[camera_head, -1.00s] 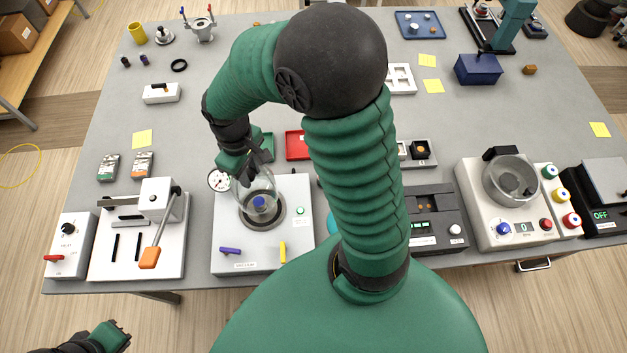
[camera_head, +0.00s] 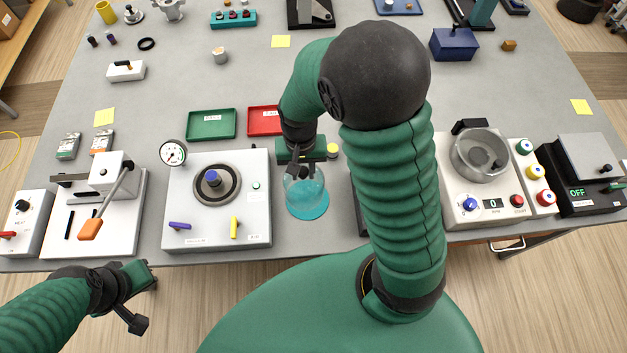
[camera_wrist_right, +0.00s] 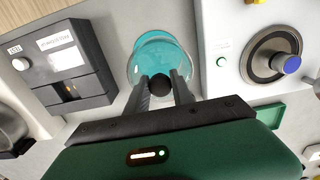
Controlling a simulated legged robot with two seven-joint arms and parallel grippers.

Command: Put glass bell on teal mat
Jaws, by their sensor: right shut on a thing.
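The clear glass bell (camera_head: 302,184) with a dark knob is in my right gripper (camera_head: 299,170). The right wrist view shows the two fingers (camera_wrist_right: 159,88) shut on its black knob (camera_wrist_right: 160,83). The round teal mat (camera_head: 309,208) lies on the table, partly seen through the bell. In the right wrist view the bell (camera_wrist_right: 163,62) overlaps the mat (camera_wrist_right: 152,38). I cannot tell whether its rim touches the mat. My left gripper (camera_head: 136,302) hangs in front of the table's front edge, apart from everything; its finger gap is unclear.
A white pump plate (camera_head: 252,216) with a dark ring and blue knob stands left of the mat. Green (camera_head: 211,125) and red (camera_head: 264,121) trays lie behind. A dark-grey device (camera_wrist_right: 75,65) stands close on the mat's other side, mostly hidden by my right arm in the head view.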

